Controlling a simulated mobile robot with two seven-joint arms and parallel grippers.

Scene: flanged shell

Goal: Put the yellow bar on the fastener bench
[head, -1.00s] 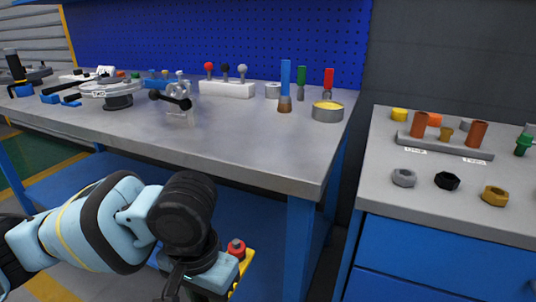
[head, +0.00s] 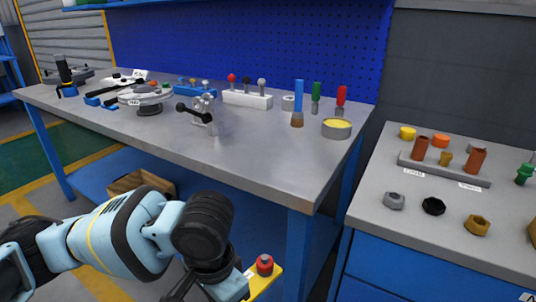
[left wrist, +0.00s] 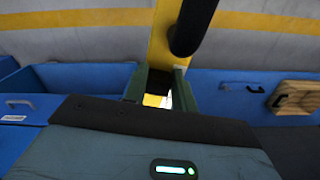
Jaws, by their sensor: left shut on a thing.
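My left gripper (head: 222,286) is low in front of the long bench, its fingers hidden in the head view. The left wrist view shows its two fingers (left wrist: 155,86) shut on the yellow bar (left wrist: 164,45). Part of the yellow bar (head: 266,283) shows beside the gripper in the head view, with a red knob (head: 264,265) at it. A dark rod (left wrist: 191,27) overlaps the bar in the wrist view. The bench at the right (head: 378,262) has a grey top with several nuts, such as a black one (head: 433,206). My right gripper is not in view.
The long grey bench (head: 255,163) holds levers, coloured handles and a yellow-topped round tin (head: 337,128). Its front right corner and leg stand near my arm. A narrow gap separates the benches. The right bench's rack (head: 445,171) holds brown cylinders; bare top lies before the nuts.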

